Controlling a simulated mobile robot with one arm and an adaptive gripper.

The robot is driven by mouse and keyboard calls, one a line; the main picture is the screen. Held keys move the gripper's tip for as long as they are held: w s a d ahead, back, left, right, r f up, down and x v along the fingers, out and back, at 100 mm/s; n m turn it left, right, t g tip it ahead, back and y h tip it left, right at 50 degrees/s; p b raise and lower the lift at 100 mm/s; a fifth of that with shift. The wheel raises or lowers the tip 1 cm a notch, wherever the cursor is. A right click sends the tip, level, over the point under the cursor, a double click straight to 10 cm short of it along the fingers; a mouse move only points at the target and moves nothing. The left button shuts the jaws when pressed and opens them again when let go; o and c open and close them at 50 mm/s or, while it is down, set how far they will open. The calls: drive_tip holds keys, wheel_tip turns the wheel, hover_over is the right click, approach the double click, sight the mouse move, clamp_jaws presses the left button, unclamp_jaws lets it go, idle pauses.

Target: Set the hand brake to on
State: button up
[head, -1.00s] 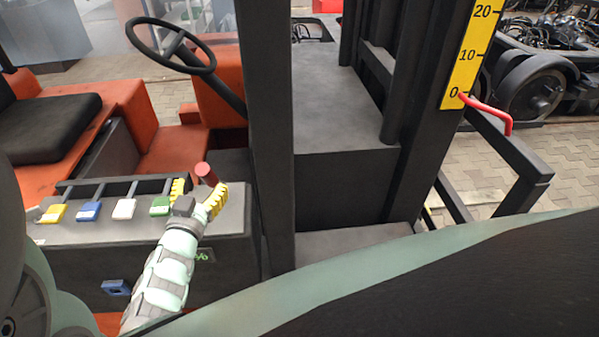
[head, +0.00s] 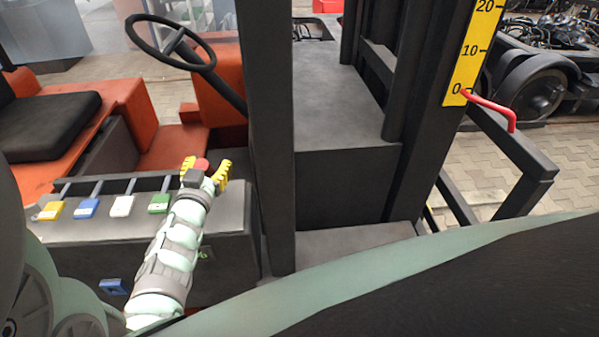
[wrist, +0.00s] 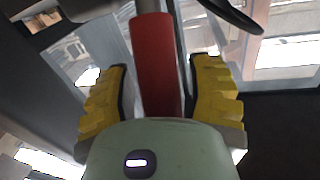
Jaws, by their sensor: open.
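The hand brake lever has a red grip, seen in the head view (head: 202,164) just beyond my gripper at the right end of the console. In the wrist view the red grip (wrist: 158,65) runs between the two yellow fingers, with a pale metal part at its top end. My gripper (head: 206,168) is open, its fingers on either side of the grip. In the wrist view my gripper (wrist: 158,90) shows gaps between both fingers and the grip. The lever's base is hidden.
Yellow, blue, white and green levers (head: 122,205) stand in a row left of my gripper on the console (head: 225,225). A dark post (head: 268,140) rises close on the right. A steering wheel (head: 170,45) and a black seat (head: 45,102) are beyond.

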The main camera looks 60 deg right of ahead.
clamp_jaws()
drive_tip(key=shift+w+d+r+p, duration=0.1)
drive_tip(key=shift+d+r+p, duration=0.1)
drive_tip(key=shift+p, duration=0.25)
idle(0.3)
